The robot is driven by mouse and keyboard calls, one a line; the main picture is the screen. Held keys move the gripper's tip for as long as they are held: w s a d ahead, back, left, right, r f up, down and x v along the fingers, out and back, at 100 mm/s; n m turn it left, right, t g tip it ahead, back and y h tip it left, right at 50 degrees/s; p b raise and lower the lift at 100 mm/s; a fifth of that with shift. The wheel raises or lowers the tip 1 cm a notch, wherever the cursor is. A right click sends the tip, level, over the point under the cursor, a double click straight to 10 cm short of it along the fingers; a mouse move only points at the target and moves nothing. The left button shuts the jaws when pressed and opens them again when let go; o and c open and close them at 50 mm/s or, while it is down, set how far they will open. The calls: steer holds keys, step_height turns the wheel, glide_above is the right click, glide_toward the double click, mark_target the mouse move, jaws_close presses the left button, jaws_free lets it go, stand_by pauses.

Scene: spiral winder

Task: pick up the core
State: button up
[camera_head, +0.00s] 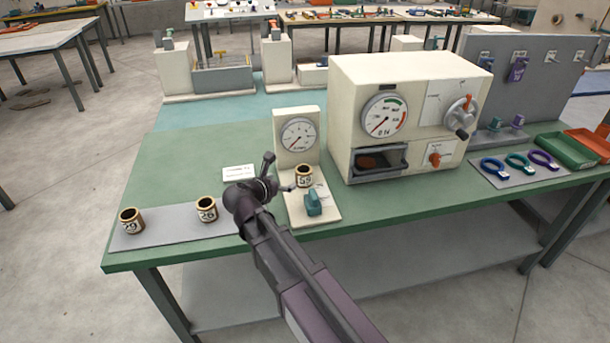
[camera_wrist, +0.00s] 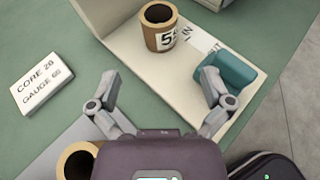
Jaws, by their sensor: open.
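Several tan cylindrical cores with dark hollow tops and white number labels stand upright. One core, labelled about 59 (camera_head: 304,176), stands on the base of the small dial gauge (camera_head: 300,135); it shows at the top of the wrist view (camera_wrist: 160,38), ahead of the fingers. A core labelled about 26 (camera_head: 207,210) and one labelled about 29 (camera_head: 131,221) stand on a grey mat (camera_head: 170,233) at left. My gripper (camera_head: 280,174) is open and empty, just left of the gauge's core; its spread fingers also show in the wrist view (camera_wrist: 160,85). A core rim (camera_wrist: 78,163) shows at lower left there.
A teal block (camera_head: 313,204) sits in front of the gauge's core. A white card (camera_head: 238,172) with core and gauge numbers lies left of the gauge. A large cream machine (camera_head: 405,115) stands close at right. Green tabletop (camera_head: 185,160) is clear behind the mat.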

steer(key=shift+w+d, duration=0.1)
steer(key=shift+d, duration=0.05)
steer(key=b, duration=0.3)
glide_toward(308, 171)
steer(key=shift+x, duration=1.85)
steer(key=shift+d+r, duration=0.1)
steer(key=x, duration=0.1)
steer(key=b+x, duration=0.2)
steer(key=x, duration=0.1)
steer(key=shift+w+a+f, duration=0.15)
steer(key=shift+a+f, duration=0.1)
steer(key=shift+w+d+f+b, duration=0.1)
steer(key=shift+w+d+b, duration=0.2)
steer(key=shift+w, duration=0.1)
steer(key=shift+c, duration=0.2)
steer(key=c, duration=0.9)
